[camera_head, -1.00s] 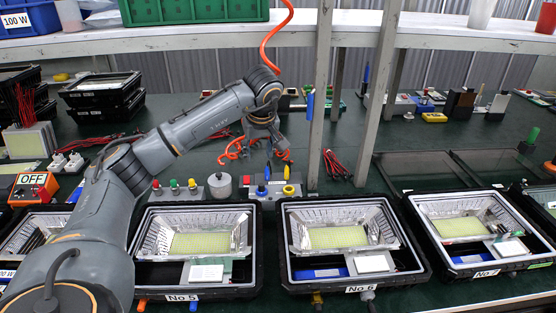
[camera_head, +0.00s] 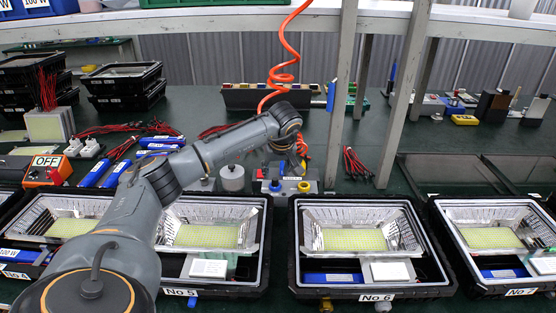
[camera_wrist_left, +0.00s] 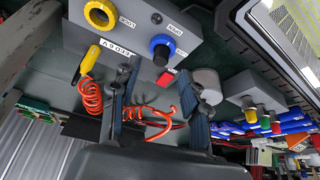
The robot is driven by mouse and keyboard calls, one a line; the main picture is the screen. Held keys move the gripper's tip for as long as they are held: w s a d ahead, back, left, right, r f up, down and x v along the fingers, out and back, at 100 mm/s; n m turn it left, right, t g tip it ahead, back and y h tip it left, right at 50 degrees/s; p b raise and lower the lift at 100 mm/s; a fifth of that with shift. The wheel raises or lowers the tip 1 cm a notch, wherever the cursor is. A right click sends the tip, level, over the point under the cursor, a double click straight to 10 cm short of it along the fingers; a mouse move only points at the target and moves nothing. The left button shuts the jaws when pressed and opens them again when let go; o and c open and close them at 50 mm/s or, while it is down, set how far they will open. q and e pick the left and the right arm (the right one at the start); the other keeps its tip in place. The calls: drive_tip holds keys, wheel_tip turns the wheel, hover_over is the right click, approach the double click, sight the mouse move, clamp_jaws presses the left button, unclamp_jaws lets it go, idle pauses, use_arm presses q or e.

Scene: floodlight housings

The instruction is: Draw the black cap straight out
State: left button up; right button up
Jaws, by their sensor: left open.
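The black cap (camera_wrist_left: 161,58) sits in the blue ring (camera_wrist_left: 162,44) on the face of a grey box (camera_wrist_left: 130,35) in the left wrist view. A yellow ring (camera_wrist_left: 100,14) is on the same face. In the head view the box (camera_head: 318,187) stands behind the housings with its blue ring (camera_head: 275,186) and yellow ring (camera_head: 304,186). My left gripper (camera_wrist_left: 153,85) is open and empty, its fingers spread apart below the black cap in the wrist picture, not closed on it. In the head view my left gripper is mostly hidden behind its arm. My right gripper is not in view.
An orange coiled hose (camera_head: 280,70) hangs close to my left wrist; orange coils (camera_wrist_left: 155,128) also lie near the fingers. A shelf post (camera_head: 340,110) stands right of the box. A grey cylinder (camera_wrist_left: 208,84) is beside one finger. Housings (camera_head: 357,243) line the front.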

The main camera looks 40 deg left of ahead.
sight(275, 178)
use_arm(q)
drive_tip(key=shift+x, duration=1.85)
drive_tip(key=shift+c, duration=0.7)
clamp_jaws()
drive_tip(key=shift+r, duration=0.1)
drive_tip(key=shift+r+p, duration=2.05)
drive_tip(key=shift+r, duration=0.15)
